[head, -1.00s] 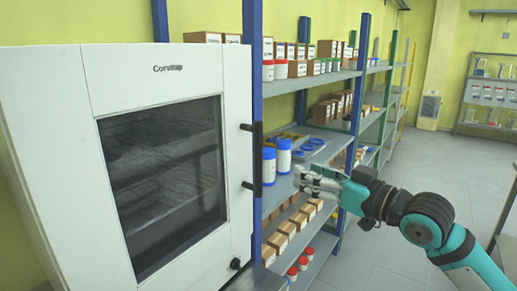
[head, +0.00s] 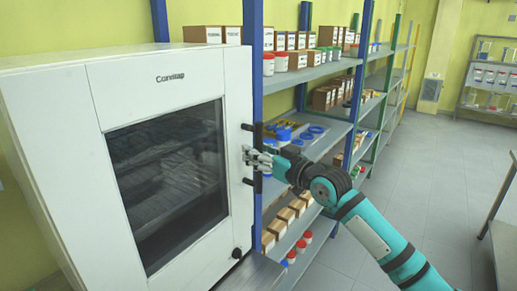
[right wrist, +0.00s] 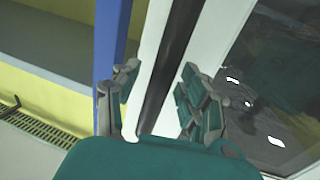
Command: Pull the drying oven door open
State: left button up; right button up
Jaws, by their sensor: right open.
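The drying oven (head: 120,62) is a large white box at the left of the head view. Its door (head: 240,90), with a dark glass window, looks shut. A black vertical bar handle (head: 257,135) is on the door's right edge. My right gripper (head: 248,157) is at the handle's middle and hides part of it. In the right wrist view the handle (right wrist: 175,50) runs between the two fingers of my right gripper (right wrist: 158,76), which stand apart on either side of it. The gripper is open; I cannot tell whether a finger touches the bar. My left gripper is not in view.
A shelf rack (head: 308,75) with boxes, jars and bottles stands close to the right of the oven, behind my right arm. A black knob (head: 237,253) is low on the oven front. The floor (head: 425,190) at the right is clear; a table edge (head: 497,200) shows at far right.

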jog(key=shift+c, duration=0.4)
grip_shut()
dwell(0.4)
